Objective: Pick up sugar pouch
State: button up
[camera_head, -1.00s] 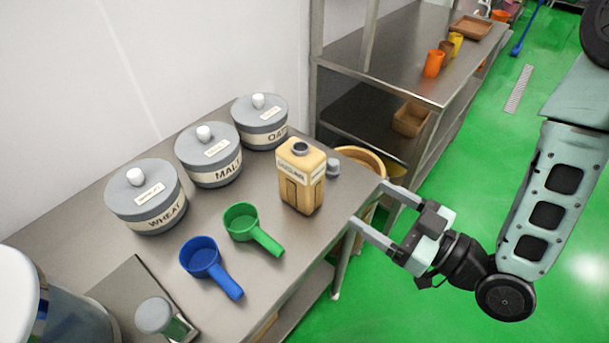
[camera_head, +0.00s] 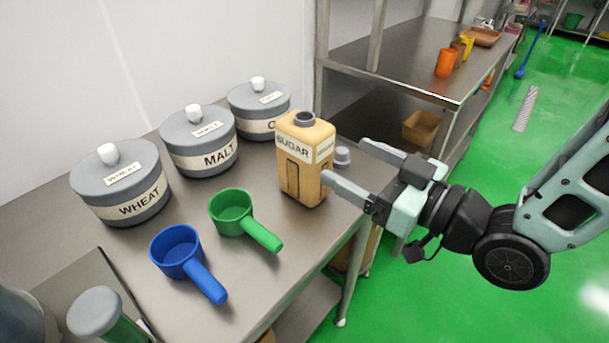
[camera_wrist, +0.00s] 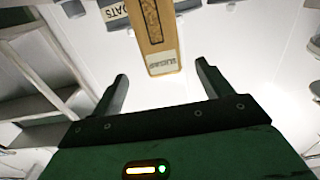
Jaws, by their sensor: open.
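The sugar pouch (camera_head: 302,172) is a tan, upright container with a grey cap and a "SUGAR" label. It stands on the steel table (camera_head: 300,240) near its right edge. My gripper (camera_head: 342,167) is open, with its fingers pointing left toward the pouch from the right. The near finger's tip overlaps the pouch's lower right side in the head view; I cannot tell whether they touch. In the wrist view the pouch (camera_wrist: 155,35) appears ahead, beyond the two spread fingertips (camera_wrist: 162,72) and roughly centred between them. Nothing is held.
Lidded jars marked wheat (camera_head: 122,185) and malt (camera_head: 200,142) and a third jar (camera_head: 258,108) stand behind. A green scoop (camera_head: 235,212) and a blue scoop (camera_head: 182,255) lie left of the pouch. A steel shelf (camera_head: 400,60) stands behind.

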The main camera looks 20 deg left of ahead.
aim_at(304, 137)
jog(key=p+x, duration=0.2)
jog(key=x, duration=0.8)
jog(key=shift+s+a+r, duration=0.1)
jog(key=shift+r, duration=0.15)
jog(key=c, duration=1.5)
